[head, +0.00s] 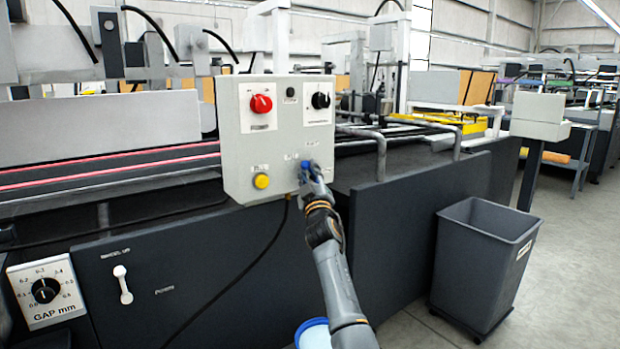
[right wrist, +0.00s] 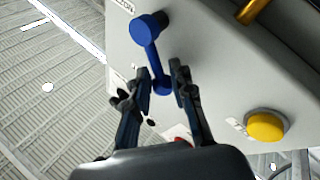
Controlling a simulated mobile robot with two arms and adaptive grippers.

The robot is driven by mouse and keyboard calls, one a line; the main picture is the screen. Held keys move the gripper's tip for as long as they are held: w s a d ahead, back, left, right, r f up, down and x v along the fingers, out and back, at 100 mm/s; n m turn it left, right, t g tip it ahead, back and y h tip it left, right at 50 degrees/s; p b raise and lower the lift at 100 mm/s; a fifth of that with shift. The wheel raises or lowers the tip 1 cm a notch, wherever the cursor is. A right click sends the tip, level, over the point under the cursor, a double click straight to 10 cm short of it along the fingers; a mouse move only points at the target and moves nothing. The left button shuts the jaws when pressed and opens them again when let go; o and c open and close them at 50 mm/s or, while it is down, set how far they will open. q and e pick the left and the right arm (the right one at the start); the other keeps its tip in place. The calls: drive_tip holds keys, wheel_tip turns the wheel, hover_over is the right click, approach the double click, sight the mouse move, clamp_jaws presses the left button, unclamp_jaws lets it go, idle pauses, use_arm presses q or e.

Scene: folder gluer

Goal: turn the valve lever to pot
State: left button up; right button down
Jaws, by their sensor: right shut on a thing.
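The valve lever (head: 305,165) is a small blue lever low on the right of the grey control panel (head: 240,135). In the head view it is mostly hidden by my right gripper (head: 308,178), and the small labels by it are too blurred to read. In the right wrist view the blue lever (right wrist: 151,45) shows its round hub and a handle running down between the fingers. My right gripper (right wrist: 163,80) is shut on the handle's free end. My left gripper is not in view.
The panel also carries a red knob (head: 261,104), a black knob (head: 320,100) and a yellow button (head: 261,181). A gap dial (head: 46,290) and a white lever (head: 122,285) are at lower left. A grey bin (head: 480,255) stands on the floor at right.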

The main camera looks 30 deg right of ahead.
use_arm(q)
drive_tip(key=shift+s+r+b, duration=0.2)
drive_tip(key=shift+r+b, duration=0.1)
drive_tip(key=shift+b, duration=0.05)
use_arm(e)
drive_tip(key=shift+a+f+n+t+y, duration=0.1)
drive_tip(key=shift+f+n+t+y, duration=0.05)
drive_tip(key=shift+n+t+y, duration=0.2)
drive_tip(key=c, duration=1.4)
unclamp_jaws()
drive_tip(key=shift+w+f, duration=0.1)
drive_tip(key=shift+c, duration=0.2)
drive_tip(key=v, duration=1.2)
drive_tip(key=shift+a, duration=0.1)
